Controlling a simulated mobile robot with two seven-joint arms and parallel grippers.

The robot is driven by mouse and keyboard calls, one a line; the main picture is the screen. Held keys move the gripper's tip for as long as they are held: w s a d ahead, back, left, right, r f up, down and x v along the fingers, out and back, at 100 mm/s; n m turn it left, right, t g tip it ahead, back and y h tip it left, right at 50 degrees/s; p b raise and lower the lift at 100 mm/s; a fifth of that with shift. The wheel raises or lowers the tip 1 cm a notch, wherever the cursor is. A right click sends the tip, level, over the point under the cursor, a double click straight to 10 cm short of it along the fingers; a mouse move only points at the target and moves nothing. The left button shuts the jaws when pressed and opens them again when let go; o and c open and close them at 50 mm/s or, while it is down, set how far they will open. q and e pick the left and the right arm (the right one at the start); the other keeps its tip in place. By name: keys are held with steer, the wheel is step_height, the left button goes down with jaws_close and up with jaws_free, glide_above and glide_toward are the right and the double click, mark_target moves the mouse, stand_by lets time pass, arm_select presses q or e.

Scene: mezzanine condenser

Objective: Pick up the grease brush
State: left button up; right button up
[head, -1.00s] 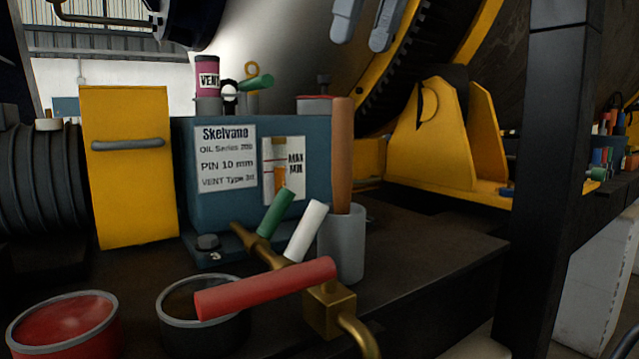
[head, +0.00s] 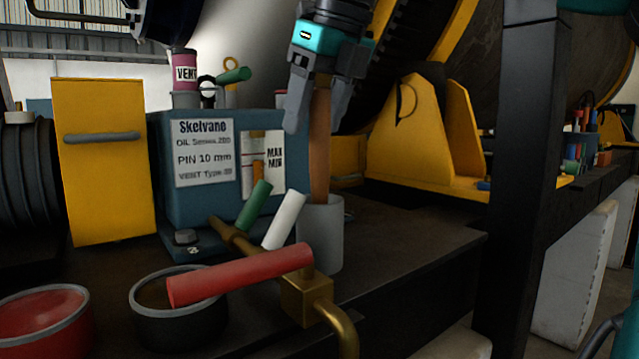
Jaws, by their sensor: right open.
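The brown wooden handle, which I take to be the grease brush (head: 319,150), stands upright with a slight tilt in a grey cup (head: 321,235). Its lower end is hidden inside the cup. My right gripper (head: 322,112) comes down from the top, with its grey fingers open on either side of the upper handle. The handle's top is hidden by the gripper, and I cannot tell whether a finger touches it. My left gripper is not in view.
A blue oil box (head: 199,205) stands left of the cup. A red-handled brass valve (head: 240,275) is in front, with a black pot (head: 185,328) and a red-filled pot (head: 40,325) at left. A dark post (head: 515,180) rises at right.

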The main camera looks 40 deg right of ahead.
steer(key=shift+c, duration=0.2)
jaws_close()
stand_by(0.4)
